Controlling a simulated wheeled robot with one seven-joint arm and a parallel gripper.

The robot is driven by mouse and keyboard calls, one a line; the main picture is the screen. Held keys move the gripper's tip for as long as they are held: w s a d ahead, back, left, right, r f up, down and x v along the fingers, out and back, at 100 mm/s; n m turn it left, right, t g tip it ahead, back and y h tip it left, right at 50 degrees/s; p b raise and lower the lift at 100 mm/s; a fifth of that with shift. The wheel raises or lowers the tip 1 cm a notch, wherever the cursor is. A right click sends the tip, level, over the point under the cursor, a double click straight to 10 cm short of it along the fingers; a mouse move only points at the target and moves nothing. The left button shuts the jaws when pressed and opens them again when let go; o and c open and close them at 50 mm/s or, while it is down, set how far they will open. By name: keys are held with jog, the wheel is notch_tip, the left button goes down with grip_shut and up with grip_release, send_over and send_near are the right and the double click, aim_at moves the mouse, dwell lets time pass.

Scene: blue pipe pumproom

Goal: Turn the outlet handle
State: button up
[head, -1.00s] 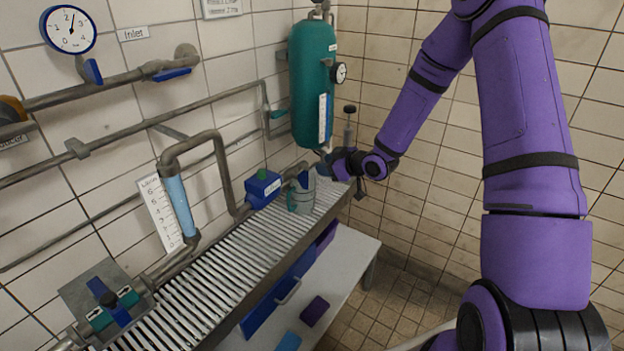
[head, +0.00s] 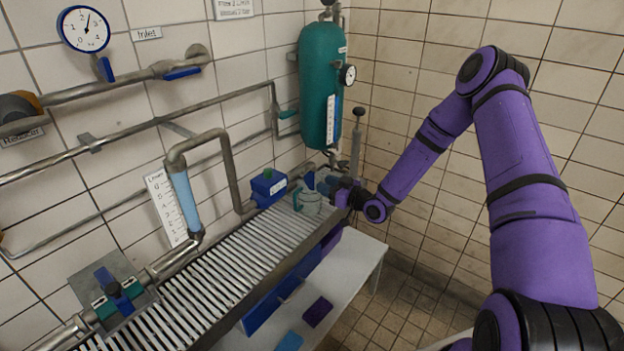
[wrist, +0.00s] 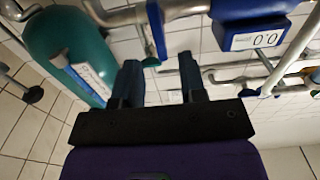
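A blue lever handle (wrist: 156,28) sits on the pipe beside the blue display box in the wrist view. It appears as a small blue piece (head: 309,180) just right of that box in the head view. I cannot read a label on it, so I cannot confirm it is the outlet handle. My gripper (head: 328,187) is low by the pipe end, below the green tank. In the wrist view my gripper (wrist: 160,64) has its two dark fingers apart, with nothing clearly held between them. The handle lies ahead of the gap; contact is not visible.
The green tank (head: 320,85) hangs above my gripper. The blue display box (wrist: 253,34) reads 0.0. A clear jug (head: 310,204) stands on the slatted grating (head: 225,270) under the pipe. A vertical rod (head: 356,145) stands close behind. Floor to the right is free.

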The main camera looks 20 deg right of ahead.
aim_at(314, 179)
jog(key=shift+x, duration=3.1)
grip_shut()
